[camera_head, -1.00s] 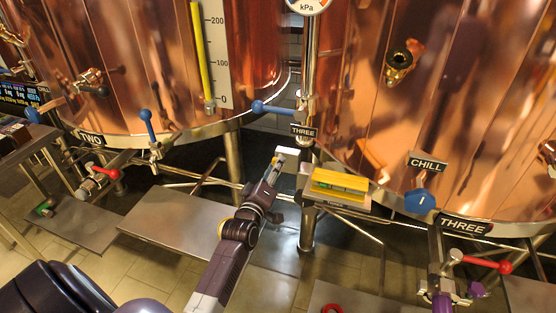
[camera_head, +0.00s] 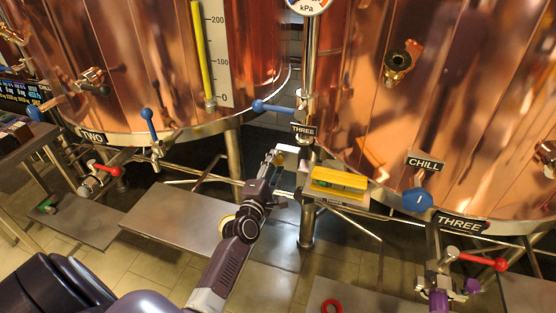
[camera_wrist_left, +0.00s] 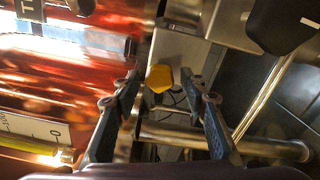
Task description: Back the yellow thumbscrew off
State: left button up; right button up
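The yellow thumbscrew (camera_wrist_left: 159,78) shows as a small faceted knob on a pale grey block (camera_wrist_left: 178,52) in the left wrist view. My left gripper (camera_wrist_left: 160,76) is open, with one finger on each side of the knob and a visible gap on both sides. In the head view my left gripper (camera_head: 284,158) is at the centre, left of the yellow holder and below the left-hand THREE sign. There the gripper largely hides the thumbscrew. My right gripper is not in view.
The yellow holder (camera_head: 340,182) sits just right of the gripper. A blue-handled valve (camera_head: 272,107) is above it, and a steel pipe (camera_head: 307,225) stands close by. Copper tanks (camera_head: 455,90) fill the back. A low steel platform (camera_head: 175,222) lies left of my arm.

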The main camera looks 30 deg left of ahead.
pick_arm(q)
jog(key=shift+p+v, duration=0.8)
jog(key=shift+v, duration=2.2)
